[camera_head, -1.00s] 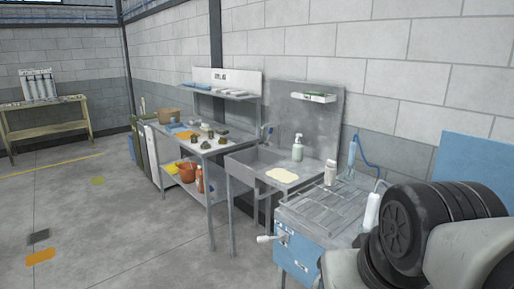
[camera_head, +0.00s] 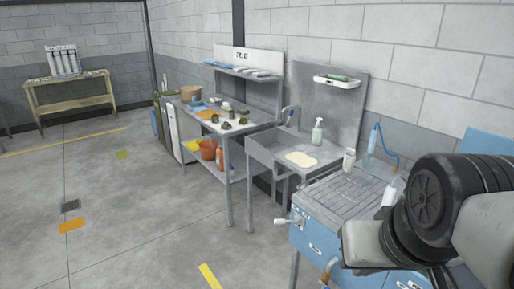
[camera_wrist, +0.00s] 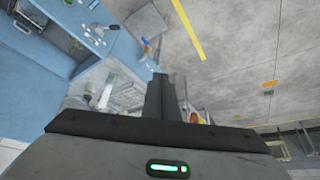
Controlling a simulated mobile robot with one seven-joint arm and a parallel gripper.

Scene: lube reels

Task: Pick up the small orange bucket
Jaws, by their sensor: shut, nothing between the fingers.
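The small orange bucket (camera_head: 208,149) stands on the lower shelf of the metal workbench, left of an orange-red bottle (camera_head: 220,158) and near a yellow item (camera_head: 193,145). It is well away from me and looks upright. My gripper (camera_wrist: 160,85) shows in the wrist view with its dark fingers together and nothing between them. A small orange patch (camera_wrist: 193,117) shows just right of the fingers there; I cannot tell what it is. The gripper's fingers do not show clearly in the head view.
The workbench top (camera_head: 232,132) holds a brown pot and several small parts. A metal sink (camera_head: 270,152) and a blue cabinet (camera_head: 312,238) stand to its right, along the wall. The floor (camera_head: 110,215) in front and left is open. A wooden table (camera_head: 70,100) stands far left.

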